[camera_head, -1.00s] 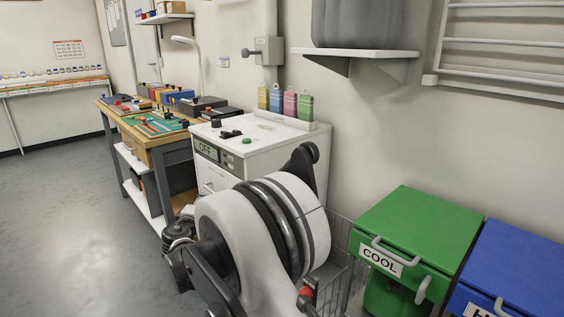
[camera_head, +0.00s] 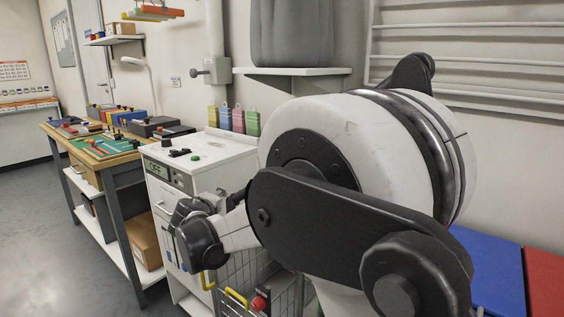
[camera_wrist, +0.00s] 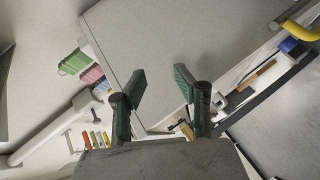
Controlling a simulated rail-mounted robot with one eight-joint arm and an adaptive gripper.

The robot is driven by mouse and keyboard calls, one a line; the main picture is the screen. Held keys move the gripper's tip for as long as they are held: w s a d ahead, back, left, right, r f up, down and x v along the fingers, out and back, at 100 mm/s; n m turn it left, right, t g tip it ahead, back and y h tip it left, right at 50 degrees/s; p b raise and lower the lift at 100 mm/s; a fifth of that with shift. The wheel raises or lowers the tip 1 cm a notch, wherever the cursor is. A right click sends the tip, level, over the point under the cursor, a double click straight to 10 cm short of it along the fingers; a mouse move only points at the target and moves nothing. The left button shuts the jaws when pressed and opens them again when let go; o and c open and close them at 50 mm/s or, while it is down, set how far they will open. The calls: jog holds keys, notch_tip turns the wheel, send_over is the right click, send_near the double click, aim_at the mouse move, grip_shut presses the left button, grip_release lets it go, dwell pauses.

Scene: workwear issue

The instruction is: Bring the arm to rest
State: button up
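My arm fills the middle and right of the head view, bent at a large white-and-black joint. Its dark lower end reaches down to the left, in front of the white cabinet (camera_head: 213,172). Gripper fingertips cannot be made out there. In the wrist view my gripper (camera_wrist: 160,83) has two dark fingers with green pads, spread apart with nothing between them. A plain pale surface lies behind them.
A wire basket (camera_head: 283,285) with a yellow handle stands below the arm. A blue bin lid (camera_head: 487,268) and a red one (camera_head: 543,280) are at right. A wooden workbench (camera_head: 90,148) stands left. A shelf (camera_head: 290,72) holds a grey container (camera_head: 292,35). Floor at lower left is clear.

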jog(key=s+d+r+m+g, duration=0.1)
jog(key=s+d+r+m, duration=0.1)
jog(key=s+d, duration=0.5)
jog(key=s+d+r+m+g+h, duration=0.1)
jog(key=s+d+r+m+g, duration=0.15)
jog(key=d, duration=0.85)
jog(key=s+d+r+m+g, duration=0.1)
jog(key=s+d+r+m, duration=0.1)
jog(key=s+d, duration=0.5)
jog(key=s+d+f+m+g+y, duration=0.1)
jog(key=s+d+f+m, duration=0.1)
jog(key=s+d, duration=0.5)
jog(key=s+d+f+m+g, duration=0.1)
jog(key=s+d+f+m, duration=0.15)
jog(key=s, duration=0.75)
jog(key=s+d+f+m+y, duration=0.1)
jog(key=s+d+f+m, duration=0.15)
jog(key=s+d, duration=0.45)
notch_tip(320, 180, up, 17)
jog(key=s+a+p, duration=0.1)
jog(key=a+p, duration=0.1)
jog(key=p, duration=1.4)
jog(key=shift+s+f+p, duration=0.2)
jog(key=shift+s+p, duration=0.15)
jog(key=shift+s, duration=0.05)
